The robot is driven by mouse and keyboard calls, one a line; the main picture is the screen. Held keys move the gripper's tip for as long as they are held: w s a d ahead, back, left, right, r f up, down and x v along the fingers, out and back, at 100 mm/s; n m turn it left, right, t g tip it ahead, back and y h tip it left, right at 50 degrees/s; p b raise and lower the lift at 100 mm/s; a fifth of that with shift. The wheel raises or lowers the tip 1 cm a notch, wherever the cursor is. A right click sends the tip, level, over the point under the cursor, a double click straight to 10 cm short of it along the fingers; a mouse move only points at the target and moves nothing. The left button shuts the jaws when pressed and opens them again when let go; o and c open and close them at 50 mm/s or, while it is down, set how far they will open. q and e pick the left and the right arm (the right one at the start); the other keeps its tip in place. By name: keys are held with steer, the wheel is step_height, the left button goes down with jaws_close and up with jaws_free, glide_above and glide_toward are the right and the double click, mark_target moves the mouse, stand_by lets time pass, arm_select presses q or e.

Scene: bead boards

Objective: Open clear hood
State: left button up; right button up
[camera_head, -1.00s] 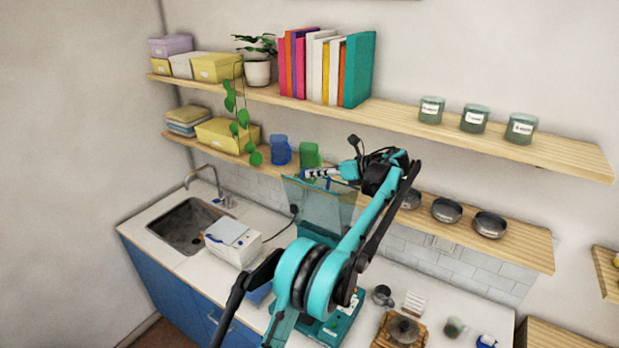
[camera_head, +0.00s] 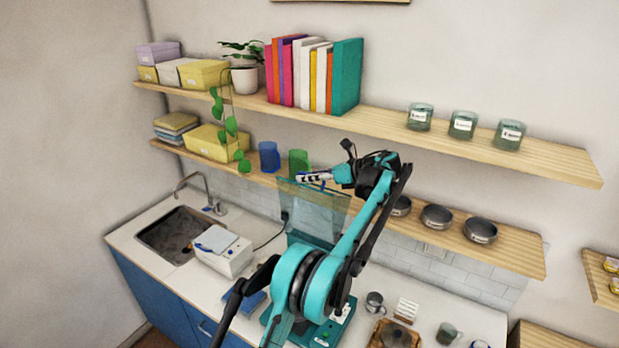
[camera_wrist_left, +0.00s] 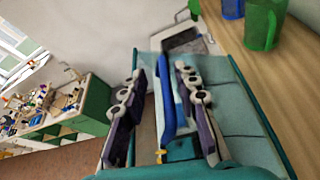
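The clear hood (camera_head: 318,207) is a see-through teal-tinted panel standing raised at the back of a teal machine (camera_head: 338,328), its top edge in front of the lower shelf. My left gripper (camera_head: 312,177) is at the hood's top edge. In the left wrist view, the hood (camera_wrist_left: 243,118) has a blue handle (camera_wrist_left: 166,100) that stands between the two fingers of my left gripper (camera_wrist_left: 160,66). The fingers are apart, with a gap showing on the handle's left side; contact on the right side is unclear. My left arm hides much of the machine. My right gripper is not in view.
A green mug (camera_head: 299,163) and a blue mug (camera_head: 269,156) stand on the lower shelf (camera_head: 390,225), close to the gripper. A white box-shaped device (camera_head: 224,256) stands left of the machine, near the sink (camera_head: 172,236).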

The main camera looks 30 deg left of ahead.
arm_select(q)
steer(key=v, duration=1.2)
